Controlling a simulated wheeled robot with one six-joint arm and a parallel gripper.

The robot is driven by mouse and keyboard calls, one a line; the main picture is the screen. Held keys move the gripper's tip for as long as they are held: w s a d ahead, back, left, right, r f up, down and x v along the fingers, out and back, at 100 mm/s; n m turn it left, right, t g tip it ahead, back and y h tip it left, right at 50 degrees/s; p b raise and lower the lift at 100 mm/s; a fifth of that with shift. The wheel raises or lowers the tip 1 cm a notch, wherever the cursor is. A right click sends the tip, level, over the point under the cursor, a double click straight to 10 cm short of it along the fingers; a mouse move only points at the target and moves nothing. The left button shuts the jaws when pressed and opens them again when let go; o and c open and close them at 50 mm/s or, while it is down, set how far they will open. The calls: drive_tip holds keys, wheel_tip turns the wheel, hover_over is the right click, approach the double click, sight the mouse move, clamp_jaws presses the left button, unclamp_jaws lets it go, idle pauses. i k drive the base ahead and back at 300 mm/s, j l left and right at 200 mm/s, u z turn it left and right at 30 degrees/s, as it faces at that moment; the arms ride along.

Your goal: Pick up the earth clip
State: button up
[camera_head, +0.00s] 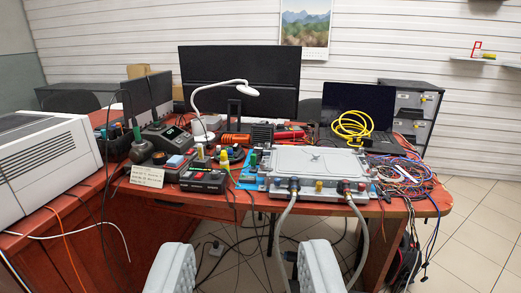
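My gripper (246,265) is open, its two pale grey fingers apart at the bottom of the view, with nothing held between them. It is in front of the red-brown desk (445,200). I cannot make out the earth clip for certain; it may be among the small parts and cables on the desk. A grey flat unit (318,162) lies at the desk's front right, with two pale hoses (283,225) running from its front edge down toward the floor.
A tangle of coloured wires (405,180) lies right of the unit, below an open laptop (357,107) with a coiled yellow cable (352,125). A white lamp (222,90), a black box (204,181) and a white machine (45,165) stand left. Loose cables hang in front.

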sight(253, 156)
drive_tip(key=i+j, duration=0.3)
drive_tip(key=i, duration=0.2)
drive_tip(key=i+j+z, duration=0.1)
drive_tip(key=i+j, duration=0.15)
drive_tip(key=i, duration=0.25)
drive_tip(key=i+j, duration=0.3)
drive_tip(key=i, duration=0.2)
